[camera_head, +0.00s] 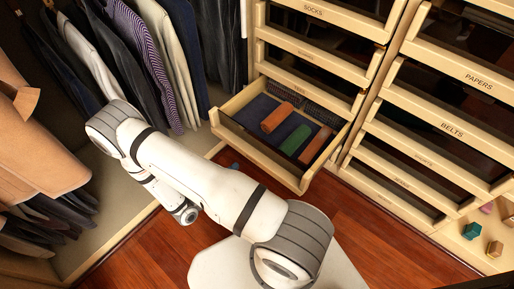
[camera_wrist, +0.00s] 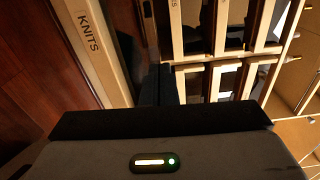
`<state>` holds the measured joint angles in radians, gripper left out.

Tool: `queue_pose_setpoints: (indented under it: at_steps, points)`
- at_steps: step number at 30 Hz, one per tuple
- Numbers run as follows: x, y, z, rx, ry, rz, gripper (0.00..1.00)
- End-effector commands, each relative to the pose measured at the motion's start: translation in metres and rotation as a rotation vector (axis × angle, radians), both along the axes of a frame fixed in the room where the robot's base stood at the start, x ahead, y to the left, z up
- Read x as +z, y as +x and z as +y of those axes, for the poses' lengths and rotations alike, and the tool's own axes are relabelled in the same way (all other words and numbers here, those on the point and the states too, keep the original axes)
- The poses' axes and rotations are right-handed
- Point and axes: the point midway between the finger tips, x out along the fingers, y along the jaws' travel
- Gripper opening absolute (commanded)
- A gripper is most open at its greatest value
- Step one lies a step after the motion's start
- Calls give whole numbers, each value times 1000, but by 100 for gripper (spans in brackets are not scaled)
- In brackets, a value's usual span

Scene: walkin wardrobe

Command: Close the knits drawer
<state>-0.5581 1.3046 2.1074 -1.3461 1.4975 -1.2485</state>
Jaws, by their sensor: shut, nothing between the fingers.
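The knits drawer (camera_head: 255,150) stands pulled out at the bottom of the left drawer column in the head view. It holds rolled orange (camera_head: 279,117), green (camera_head: 295,139) and rust (camera_head: 316,146) knits on a dark lining. In the wrist view its pale front, lettered KNITS (camera_wrist: 90,32), runs along the left. My gripper (camera_wrist: 159,84) is shut and empty, its dark fingers just right of that front. I cannot tell whether they touch it. In the head view my white arm hides the gripper.
Shut drawers, among them socks (camera_head: 314,11), stand above the open one. The right column has papers (camera_head: 478,82) and belts (camera_head: 452,129) drawers. Hanging clothes (camera_head: 150,60) fill the left. Red wooden floor (camera_head: 375,225) is clear in front.

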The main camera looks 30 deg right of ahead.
Motion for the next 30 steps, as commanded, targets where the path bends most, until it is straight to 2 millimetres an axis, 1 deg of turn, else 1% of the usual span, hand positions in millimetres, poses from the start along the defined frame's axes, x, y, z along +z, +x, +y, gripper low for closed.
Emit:
queue_pose_setpoints:
  at_steps: [1,3,8,11,24,30]
  points:
    - [-10,-1,0,19,-13,23,0]
    - [-15,-1,1,34,-25,43,0]
    - [-18,2,-8,39,-33,55,0]
    - [-18,6,-21,34,-32,54,0]
    - [-19,31,-94,26,-29,52,0]
    - [-18,41,-120,27,-30,50,0]
